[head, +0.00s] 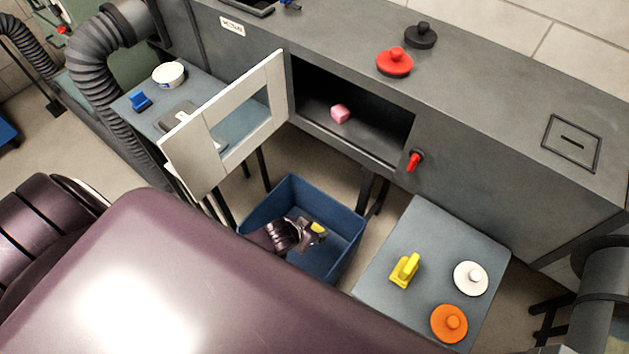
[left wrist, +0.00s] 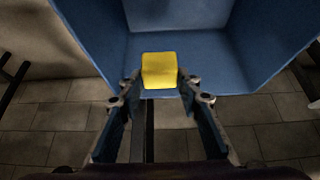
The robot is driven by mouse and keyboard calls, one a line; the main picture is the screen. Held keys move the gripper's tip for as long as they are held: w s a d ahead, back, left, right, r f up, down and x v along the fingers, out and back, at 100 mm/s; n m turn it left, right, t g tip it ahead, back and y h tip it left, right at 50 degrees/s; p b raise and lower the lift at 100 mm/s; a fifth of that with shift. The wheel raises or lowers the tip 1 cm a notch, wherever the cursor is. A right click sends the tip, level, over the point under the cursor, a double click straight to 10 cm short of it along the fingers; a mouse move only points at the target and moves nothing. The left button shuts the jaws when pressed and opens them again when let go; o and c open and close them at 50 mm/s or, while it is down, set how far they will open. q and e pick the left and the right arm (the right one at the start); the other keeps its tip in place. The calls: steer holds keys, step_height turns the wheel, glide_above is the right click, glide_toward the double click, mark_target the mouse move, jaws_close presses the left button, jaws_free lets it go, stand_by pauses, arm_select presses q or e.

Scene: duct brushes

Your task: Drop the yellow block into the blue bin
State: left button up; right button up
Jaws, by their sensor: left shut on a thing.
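The yellow block (left wrist: 159,70) is held between the fingertips of my left gripper (left wrist: 156,84) in the left wrist view. In the head view my left gripper (head: 313,234) is over the blue bin (head: 345,225), within its outline, with part of the yellow block (head: 317,227) showing at its tips. The bin stands open-topped on the floor; its inside wall and floor also show behind the block in the left wrist view (left wrist: 195,50). How far the block is above the bin's floor is hard to tell. My right gripper is not in view.
A grey side table (head: 385,235) at the right holds a yellow handled thing (head: 405,270), a white disc (head: 470,278) and an orange disc (head: 449,323). An open cabinet door (head: 225,125) stands left of the bin. A pink block (head: 340,113) lies inside the cabinet.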

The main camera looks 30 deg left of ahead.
arm_select(q)
steer(key=o, duration=0.8)
steer(key=shift+o, duration=0.2)
steer(key=v, duration=1.2)
